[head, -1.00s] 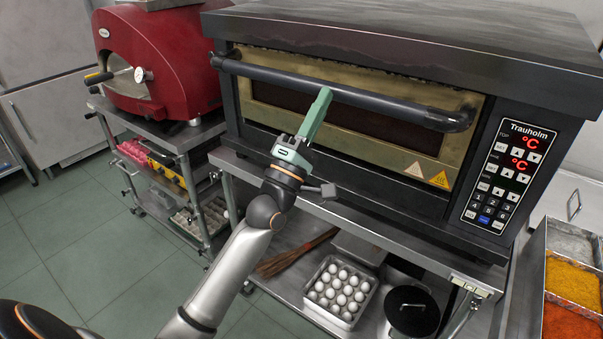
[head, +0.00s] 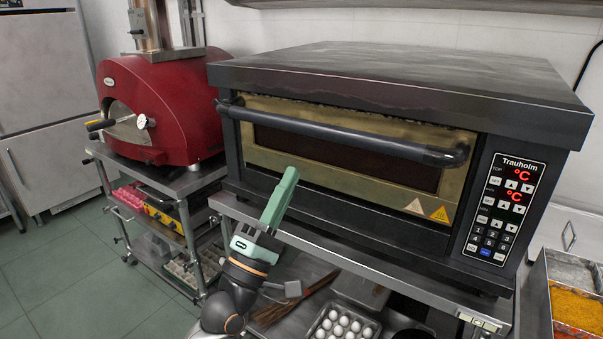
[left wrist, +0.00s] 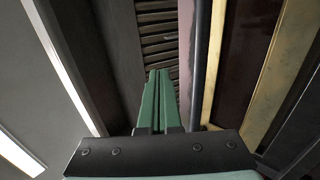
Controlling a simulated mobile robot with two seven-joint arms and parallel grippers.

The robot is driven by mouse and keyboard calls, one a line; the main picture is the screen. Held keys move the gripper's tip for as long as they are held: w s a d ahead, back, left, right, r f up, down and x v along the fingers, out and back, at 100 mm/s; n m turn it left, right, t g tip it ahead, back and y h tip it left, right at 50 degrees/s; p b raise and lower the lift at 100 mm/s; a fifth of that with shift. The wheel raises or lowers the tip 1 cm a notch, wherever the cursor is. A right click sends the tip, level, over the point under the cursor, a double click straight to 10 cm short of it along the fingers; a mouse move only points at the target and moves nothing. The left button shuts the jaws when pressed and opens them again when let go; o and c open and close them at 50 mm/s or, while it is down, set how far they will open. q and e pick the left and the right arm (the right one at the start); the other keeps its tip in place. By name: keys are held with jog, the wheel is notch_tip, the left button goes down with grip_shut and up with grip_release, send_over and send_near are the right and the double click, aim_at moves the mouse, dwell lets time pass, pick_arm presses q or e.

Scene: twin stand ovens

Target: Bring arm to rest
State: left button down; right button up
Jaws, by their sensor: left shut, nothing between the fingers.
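My left gripper (head: 281,196) has green fingers that are shut with nothing between them. It is raised in front of the black oven (head: 310,184), below the oven's long handle (head: 335,134), and looks apart from it. In the left wrist view the closed fingers (left wrist: 157,100) point away from the camera, with the oven's brass-coloured door frame (left wrist: 243,75) to the right. The oven door is shut. My right gripper is not in view.
A red dome oven (head: 180,105) stands on a cart at the left. A tray of eggs (head: 343,326) is on the shelf below the black oven. Spice containers (head: 575,305) are at the right. Open floor (head: 60,270) lies at lower left.

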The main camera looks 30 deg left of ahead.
pick_arm(q)
jog(key=shift+s+a+f, duration=0.1)
jog(key=shift+s+f, duration=0.05)
jog(key=shift+s, duration=0.5)
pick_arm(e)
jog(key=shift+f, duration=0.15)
pick_arm(q)
jog(key=d+f+m+g+h+p, duration=0.1)
jog(key=d+f+m+g, duration=0.3)
jog(key=f, duration=0.7)
jog(key=d+f+m+g+p, duration=0.1)
jog(key=f+m+g, duration=0.35)
jog(key=f, duration=0.65)
jog(key=s+d+f+m+g+p, duration=0.1)
jog(key=s+f+m+g, duration=0.3)
jog(key=s+f, duration=0.4)
jog(key=s+d+f+m+g+y, duration=0.1)
jog(key=s+d+f+m+g, duration=0.2)
jog(key=f, duration=1.1)
jog(key=s+m+g, duration=0.1)
jog(key=s+m, duration=0.2)
jog(key=s, duration=0.2)
jog(key=shift+s+f+m+p, duration=0.2)
jog(key=shift+f+m+p, duration=0.1)
jog(key=shift+m+p, duration=0.05)
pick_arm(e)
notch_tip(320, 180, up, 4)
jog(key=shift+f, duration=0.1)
